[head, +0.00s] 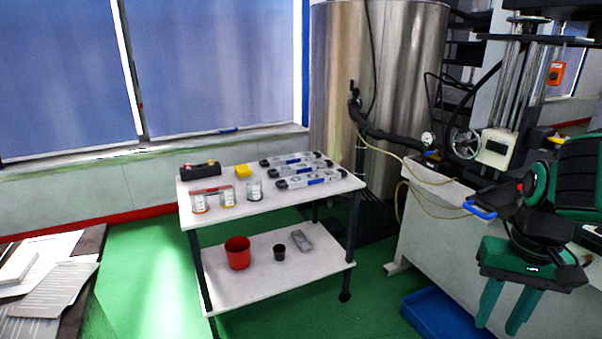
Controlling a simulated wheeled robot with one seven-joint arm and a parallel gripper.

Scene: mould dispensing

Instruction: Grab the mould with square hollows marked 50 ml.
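Three long grey moulds with dark ends lie side by side on the top shelf of a white cart: a far one (287,159), a middle one (301,167) and a near one (309,178). Their hollow shapes and volume marks are too small to read, so I cannot tell which is the square 50 ml one. My gripper (497,328) hangs at the right with its two green fingers pointing down and apart. It is open and empty, well to the right of the cart and its moulds.
A steel tank (335,70) stands behind.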

